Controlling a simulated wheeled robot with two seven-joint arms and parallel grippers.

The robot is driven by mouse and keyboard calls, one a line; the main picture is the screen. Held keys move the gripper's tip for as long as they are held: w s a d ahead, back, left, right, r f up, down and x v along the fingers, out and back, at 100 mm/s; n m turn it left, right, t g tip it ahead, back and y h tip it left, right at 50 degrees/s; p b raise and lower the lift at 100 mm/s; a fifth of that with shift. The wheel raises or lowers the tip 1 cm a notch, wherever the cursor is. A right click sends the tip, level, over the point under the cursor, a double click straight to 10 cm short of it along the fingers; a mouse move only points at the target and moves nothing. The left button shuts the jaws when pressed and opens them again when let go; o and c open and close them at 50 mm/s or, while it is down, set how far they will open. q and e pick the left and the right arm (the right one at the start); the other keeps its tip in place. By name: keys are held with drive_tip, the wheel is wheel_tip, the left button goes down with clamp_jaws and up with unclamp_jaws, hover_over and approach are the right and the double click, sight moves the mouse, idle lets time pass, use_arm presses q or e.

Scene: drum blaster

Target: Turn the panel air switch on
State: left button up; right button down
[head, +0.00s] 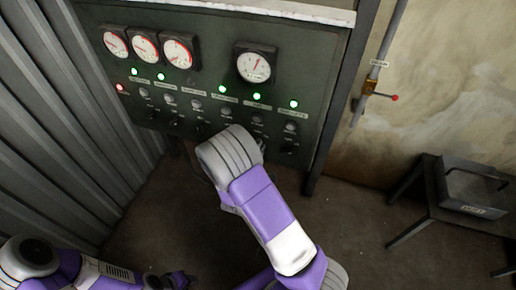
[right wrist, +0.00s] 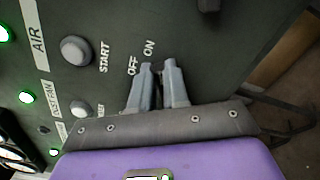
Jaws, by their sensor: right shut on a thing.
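The dark control panel (head: 220,60) carries a row of switches under its buttons. In the right wrist view, a column labelled AIR (right wrist: 38,38) has a START button (right wrist: 76,50) and the marks OFF and ON. My right gripper (right wrist: 156,68) is at these marks, its two grey fingers shut on the air switch. The switch is hidden between the fingers, so its position cannot be read. In the head view my right arm covers most of this gripper. My left gripper (head: 182,279) is low at the bottom left, away from the panel; its fingers are too small to judge.
Several gauges (head: 254,64) sit along the panel's top. A corrugated wall (head: 60,110) is at left. A small table with a metal box (head: 472,190) stands at right.

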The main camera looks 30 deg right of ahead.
drive_tip(key=c, duration=1.1)
unclamp_jaws()
drive_tip(key=p+v, duration=0.1)
drive_tip(key=v, duration=0.6)
drive_tip(key=shift+s+a, duration=0.2)
drive_tip(key=shift+a, duration=0.05)
